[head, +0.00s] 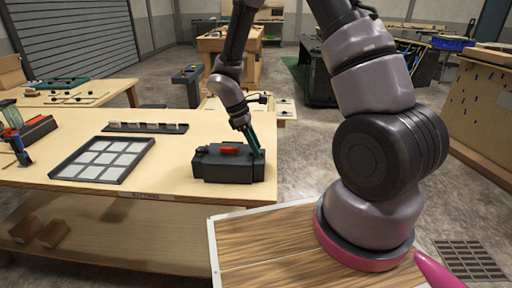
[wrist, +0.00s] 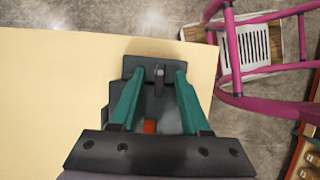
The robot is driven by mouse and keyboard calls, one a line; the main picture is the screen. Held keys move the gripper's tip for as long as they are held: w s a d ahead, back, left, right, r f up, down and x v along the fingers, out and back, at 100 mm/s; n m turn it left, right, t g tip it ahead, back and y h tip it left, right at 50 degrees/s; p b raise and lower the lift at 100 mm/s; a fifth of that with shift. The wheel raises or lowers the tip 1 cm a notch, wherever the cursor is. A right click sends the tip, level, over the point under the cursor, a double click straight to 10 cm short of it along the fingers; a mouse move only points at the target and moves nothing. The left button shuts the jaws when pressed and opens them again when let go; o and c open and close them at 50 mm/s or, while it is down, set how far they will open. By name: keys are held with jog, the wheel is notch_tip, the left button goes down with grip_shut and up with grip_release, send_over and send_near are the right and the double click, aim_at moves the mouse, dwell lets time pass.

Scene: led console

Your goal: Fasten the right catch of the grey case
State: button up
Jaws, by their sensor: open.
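The grey case (head: 222,168) lies on the wooden table near its right front corner, with an orange-red handle (head: 230,151) on top. My gripper (head: 251,150) is over the right end of the case, pointing down. In the wrist view my gripper (wrist: 158,84) is open, its two teal fingers on either side of a dark catch (wrist: 159,73) with a small light pin. The fingers look apart from the catch. Part of the orange-red handle also shows between the fingers (wrist: 150,126). Whether the catch is raised or pressed down is hard to tell. The head view hides it behind my gripper.
A black tray with pale squares (head: 103,160) and a dark strip with several small pieces (head: 145,127) lie left of the case. Tools and a red-and-black item (head: 38,130) are at the far left. The table's right edge is close beside the case.

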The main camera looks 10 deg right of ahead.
jog(key=v, duration=1)
jog(key=shift+r, duration=0.2)
notch_tip(320, 180, up, 6)
jog(key=m+y, duration=0.1)
jog(key=m, duration=0.2)
send_over(252, 152)
jog(key=s+d+r+m+t+y, duration=0.2)
jog(key=s+d+r+m+t, duration=0.2)
jog(key=s+r+m, duration=0.3)
jog(key=s+d+r+m+t+y, duration=0.3)
jog(key=s+r+m, duration=0.5)
jog(key=r, duration=0.4)
jog(key=shift+s+d+r+m+t, duration=0.15)
jog(key=shift+d+r+m+t, duration=0.25)
jog(key=shift+d+t, duration=0.35)
